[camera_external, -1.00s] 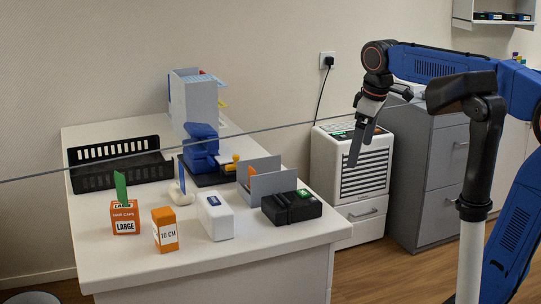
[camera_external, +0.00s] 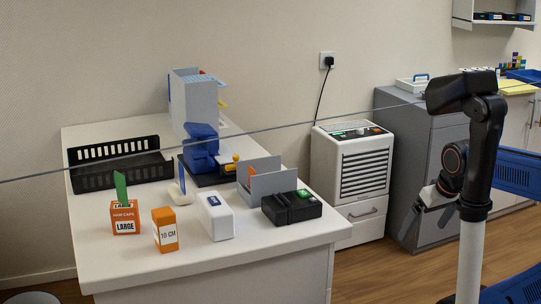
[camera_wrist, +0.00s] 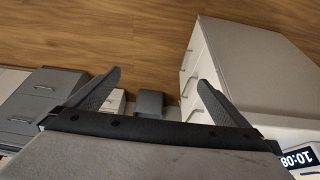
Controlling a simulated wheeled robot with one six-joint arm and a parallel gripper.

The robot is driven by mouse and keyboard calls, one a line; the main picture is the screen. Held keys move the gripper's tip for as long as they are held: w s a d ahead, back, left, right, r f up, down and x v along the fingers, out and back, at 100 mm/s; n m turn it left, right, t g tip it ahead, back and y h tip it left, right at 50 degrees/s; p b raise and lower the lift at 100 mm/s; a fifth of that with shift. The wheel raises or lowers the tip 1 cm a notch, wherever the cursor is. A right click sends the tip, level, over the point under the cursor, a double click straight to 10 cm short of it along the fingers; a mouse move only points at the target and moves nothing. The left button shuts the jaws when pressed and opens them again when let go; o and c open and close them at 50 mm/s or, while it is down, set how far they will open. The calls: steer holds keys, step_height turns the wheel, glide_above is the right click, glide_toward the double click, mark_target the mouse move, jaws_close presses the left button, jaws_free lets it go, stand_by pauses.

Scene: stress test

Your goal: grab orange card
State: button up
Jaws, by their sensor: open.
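An orange card (camera_external: 251,174) shows as a small upright sliver in the grey holder (camera_external: 273,184) on the white table; the holder's front plate hides its lower part. My gripper (camera_external: 410,232) is well to the right of the table, low in front of the grey cabinet and partly behind a dark post-like arm part. In the wrist view my gripper (camera_wrist: 158,78) has its two fingers wide apart with nothing between them. The orange card is not visible in the wrist view.
The white table (camera_external: 130,262) also bears a green card (camera_external: 120,186) in an orange box, a blue card (camera_external: 182,176) in a white stand, a black device (camera_external: 291,207) and a black basket (camera_external: 120,166). A white drawer unit (camera_external: 352,170) stands between table and grey cabinet (camera_external: 395,140).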

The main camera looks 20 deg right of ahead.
steer(key=c, duration=1.2)
steer(key=w+a+r+n+g, duration=0.1)
steer(key=w+a+r+n, duration=0.4)
steer(key=w+r, duration=0.65)
step_height(320, 180, up, 14)
steer(key=f+n+g, duration=0.1)
steer(key=n+g, duration=0.3)
steer(key=n, duration=0.9)
glide_above(252, 170)
step_height(252, 170, down, 16)
steer(key=shift+w+r, duration=0.1)
